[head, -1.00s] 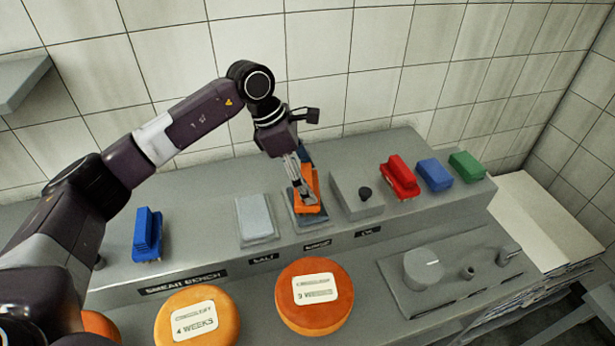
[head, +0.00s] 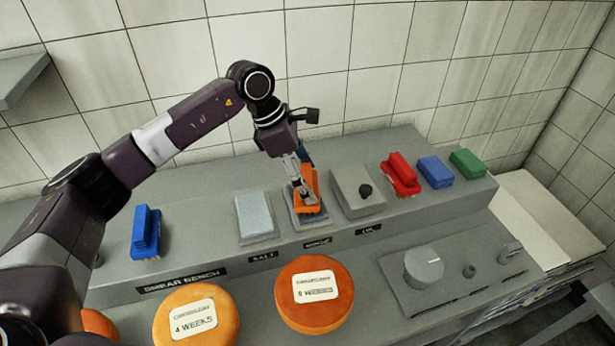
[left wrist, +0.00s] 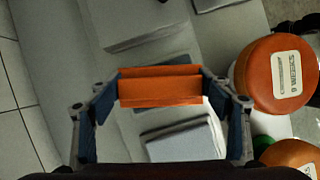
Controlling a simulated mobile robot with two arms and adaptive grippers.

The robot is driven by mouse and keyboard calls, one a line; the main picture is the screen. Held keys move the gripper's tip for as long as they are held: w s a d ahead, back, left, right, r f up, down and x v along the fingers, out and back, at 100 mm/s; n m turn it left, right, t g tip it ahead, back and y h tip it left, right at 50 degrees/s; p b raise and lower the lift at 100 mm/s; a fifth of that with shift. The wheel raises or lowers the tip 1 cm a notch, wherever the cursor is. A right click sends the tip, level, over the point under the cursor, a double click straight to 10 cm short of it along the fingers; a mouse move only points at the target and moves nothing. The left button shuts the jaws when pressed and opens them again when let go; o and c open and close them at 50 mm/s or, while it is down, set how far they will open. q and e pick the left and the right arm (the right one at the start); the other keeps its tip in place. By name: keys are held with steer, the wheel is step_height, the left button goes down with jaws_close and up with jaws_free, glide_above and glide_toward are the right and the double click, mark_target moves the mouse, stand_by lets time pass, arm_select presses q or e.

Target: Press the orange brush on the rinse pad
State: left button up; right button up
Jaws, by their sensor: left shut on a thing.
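My left gripper (head: 301,183) comes down from above and is shut on the orange brush (head: 309,184). In the left wrist view the orange brush (left wrist: 160,88) lies crosswise between the two fingers (left wrist: 160,98). The brush is over the rinse pad (head: 296,217), the grey pad in the middle of the raised bench. It covers most of that pad; a dark strip of the pad (left wrist: 178,62) shows beside it in the left wrist view. The brush looks at or very near the pad surface; I cannot tell whether they touch. My right gripper is out of view.
A light grey pad (head: 255,217) lies left of the brush, and a grey box with a black knob (head: 352,202) right of it. Red (head: 400,172), blue (head: 435,174) and green (head: 467,163) brushes stand farther right. Cheese wheels (head: 315,313) sit in front.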

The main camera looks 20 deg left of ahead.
arm_select(q)
steer(key=shift+f+b, duration=0.1)
steer(key=shift+b, duration=0.2)
stand_by(1.2)
steer(key=shift+r+p, duration=1.65)
steer(key=shift+r, duration=1.95)
steer(key=shift+d+f, duration=0.1)
